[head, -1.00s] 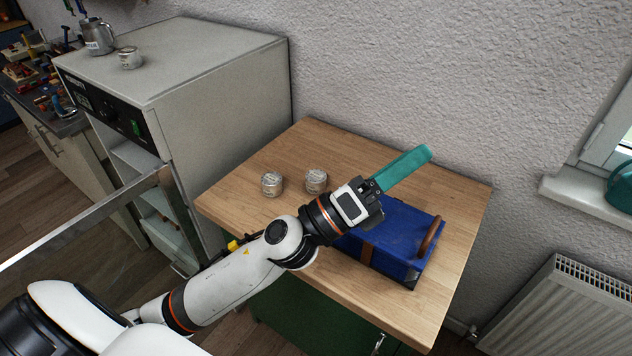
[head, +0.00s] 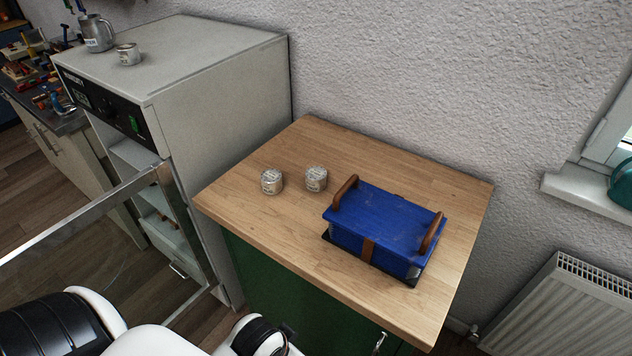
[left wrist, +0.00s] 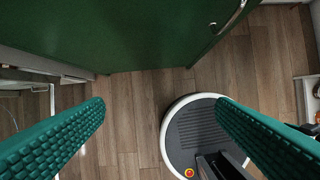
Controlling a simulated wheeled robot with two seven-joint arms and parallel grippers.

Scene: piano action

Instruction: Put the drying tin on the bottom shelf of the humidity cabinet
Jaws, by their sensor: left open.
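A blue lidded box (head: 385,222) with two upright brown handles sits on the wooden table (head: 250,235). Two small silver round tins (head: 271,182) (head: 316,179) stand behind it to the left, and another small tin (head: 128,54) stands on top of the grey humidity cabinet (head: 220,75). I cannot tell from labels which is the drying tin. The cabinet's framed glass door (head: 85,215) is open; shelves (head: 140,157) partly show inside. My left gripper (left wrist: 160,108) is open and empty in the left wrist view, above the floor beside the green cupboard; the head view misses it. My right gripper is unseen.
A metal jug (head: 97,33) stands on the humidity cabinet. The open door reaches out across the lower left. The green cupboard (left wrist: 150,35) is under the table. A radiator (head: 580,305) is at the right. The table's back right is clear.

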